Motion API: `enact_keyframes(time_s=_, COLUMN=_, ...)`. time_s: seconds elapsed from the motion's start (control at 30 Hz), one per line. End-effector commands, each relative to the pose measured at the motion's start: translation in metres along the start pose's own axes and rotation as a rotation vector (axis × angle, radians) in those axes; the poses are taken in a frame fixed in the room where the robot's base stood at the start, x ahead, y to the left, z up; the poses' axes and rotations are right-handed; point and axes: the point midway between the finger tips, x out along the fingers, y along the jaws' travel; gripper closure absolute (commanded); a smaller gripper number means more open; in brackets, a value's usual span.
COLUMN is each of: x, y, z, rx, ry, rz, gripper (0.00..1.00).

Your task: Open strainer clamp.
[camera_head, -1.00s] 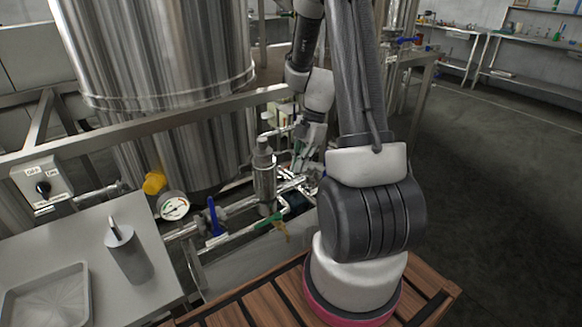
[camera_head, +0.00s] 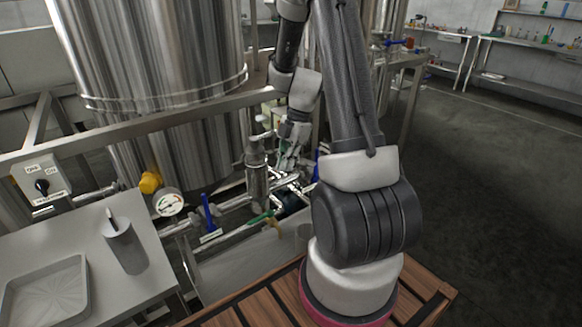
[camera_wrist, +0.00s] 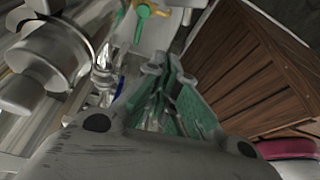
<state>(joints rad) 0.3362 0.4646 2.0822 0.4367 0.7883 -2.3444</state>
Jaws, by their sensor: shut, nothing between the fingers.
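A steel upright cylinder (camera_head: 257,172), which looks like the strainer, stands in the pipework in front of the large tank. In the wrist view, steel cylindrical fittings (camera_wrist: 45,62) fill the upper left, probably the same body. A small shiny metal part (camera_wrist: 104,76) beside them may be the clamp; I cannot tell whether it is open or closed. My gripper (camera_head: 288,164) is just right of the strainer in the head view, pointing down. In the wrist view its fingers (camera_wrist: 168,82) are together and empty, apart from the fittings. My fingertips' contact with anything is unclear.
A blue-handled valve (camera_head: 207,212), a green-handled valve (camera_head: 262,216) and a pressure gauge (camera_head: 169,204) sit on nearby pipes. A frame rail (camera_head: 150,127) crosses in front of the tank. A table with a tray (camera_head: 45,292) stands left. The floor at right is clear.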

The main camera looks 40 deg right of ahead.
Motion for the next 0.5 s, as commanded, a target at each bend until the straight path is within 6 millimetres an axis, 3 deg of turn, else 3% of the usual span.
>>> enact_keyframes(time_s=0.5, x=-0.074, y=0.006, z=0.0, rx=0.001, ry=0.0, rz=0.002, gripper=1.0)
